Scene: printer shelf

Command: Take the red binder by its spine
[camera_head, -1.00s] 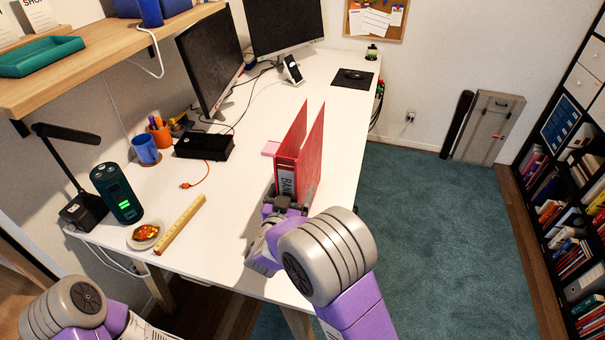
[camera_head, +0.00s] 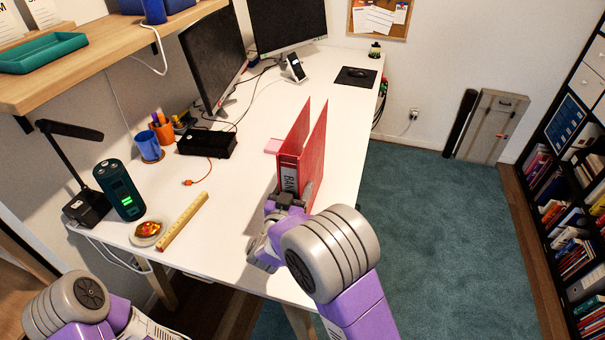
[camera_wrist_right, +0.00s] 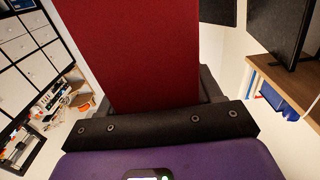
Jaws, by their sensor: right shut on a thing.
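The red binder (camera_head: 312,158) stands upright near the right edge of the white desk, its labelled spine facing me. My right gripper (camera_head: 287,198) is shut on the lower part of the spine. In the right wrist view the red binder (camera_wrist_right: 135,50) rises between the dark fingers of my right gripper (camera_wrist_right: 155,100). The fingertips are partly hidden by the binder and my wrist. I cannot tell whether the binder's bottom touches the desk. Of my left arm only a link shows at the lower left; its gripper is out of view.
The white desk (camera_head: 270,120) has free room left of the binder. A wooden ruler-like bar (camera_head: 183,221), a small bowl (camera_head: 147,231), a dark green device (camera_head: 120,190) and a black box (camera_head: 207,143) stand further left. Monitors stand at the back.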

